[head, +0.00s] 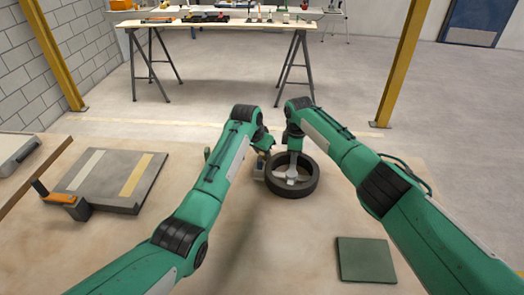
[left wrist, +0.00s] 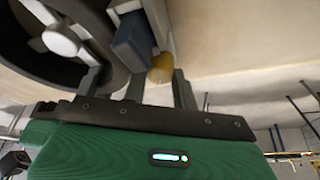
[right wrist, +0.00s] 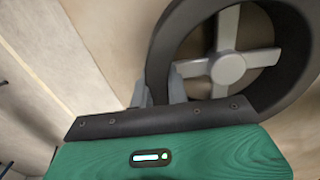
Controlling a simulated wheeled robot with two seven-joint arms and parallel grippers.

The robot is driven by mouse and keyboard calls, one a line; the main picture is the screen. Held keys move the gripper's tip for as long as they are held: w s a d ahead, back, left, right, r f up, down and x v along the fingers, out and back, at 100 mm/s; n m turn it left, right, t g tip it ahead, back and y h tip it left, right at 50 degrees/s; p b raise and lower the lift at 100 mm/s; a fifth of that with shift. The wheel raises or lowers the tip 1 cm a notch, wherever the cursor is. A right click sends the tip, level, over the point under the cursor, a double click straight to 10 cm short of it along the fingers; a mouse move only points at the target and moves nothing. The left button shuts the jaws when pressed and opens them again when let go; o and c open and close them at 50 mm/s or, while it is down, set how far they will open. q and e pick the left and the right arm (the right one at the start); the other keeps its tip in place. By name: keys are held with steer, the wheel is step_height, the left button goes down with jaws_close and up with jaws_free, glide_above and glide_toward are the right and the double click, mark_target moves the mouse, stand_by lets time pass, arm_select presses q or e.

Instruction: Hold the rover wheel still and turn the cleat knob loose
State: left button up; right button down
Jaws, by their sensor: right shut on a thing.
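The rover wheel (head: 308,184), a dark tyre with a pale spoked hub, lies flat on the sand in the head view. My right gripper (right wrist: 158,88) is shut on the tyre's rim; the wheel (right wrist: 164,45) fills the upper right of the right wrist view. A round brass-yellow knob (left wrist: 161,69) shows beside a blue block (left wrist: 131,46) at the wheel's edge in the left wrist view. My left gripper (left wrist: 138,85) is open, with the knob between its fingers, nearer the right one. I cannot tell whether that finger touches it. The knob is not clear in the head view.
A green pad (head: 366,260) lies at the front right. A trestle table (head: 160,24) stands far behind. The front middle sand is clear.

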arm_select(q)
steer(key=shift+n+t+y, duration=0.3)
steer(key=shift+n+y, duration=0.2)
steer(key=shift+n, duration=1.1)
steer(key=o, duration=0.7)
steer(key=v, duration=1.2)
arm_select(e)
steer(key=c, duration=1.3)
jaws_free()
